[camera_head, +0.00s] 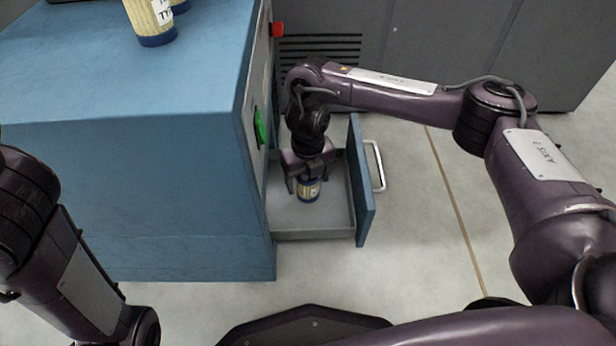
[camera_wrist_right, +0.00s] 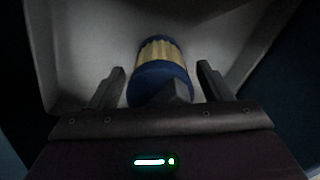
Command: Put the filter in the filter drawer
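A small filter (camera_head: 308,191) with a pale yellow body and dark blue ends is inside the pulled-out grey filter drawer (camera_head: 290,222) of the blue cabinet. My right gripper (camera_head: 307,178) points down into the drawer, right at the filter. In the right wrist view, the filter (camera_wrist_right: 160,58) sits between the two spread fingers (camera_wrist_right: 162,88), with a narrow gap on each side. The right gripper is open. The filter's underside is hidden, but it appears to rest on the drawer floor. My left arm shows at the left edge; its gripper is out of view.
The blue cabinet (camera_head: 130,190) fills the left, with another filter (camera_head: 150,22) standing on top at the back. A green part (camera_head: 260,127) and a red knob (camera_head: 277,29) are on its side. The drawer front (camera_head: 364,185) has a pale handle (camera_head: 378,165). Floor is clear to the right.

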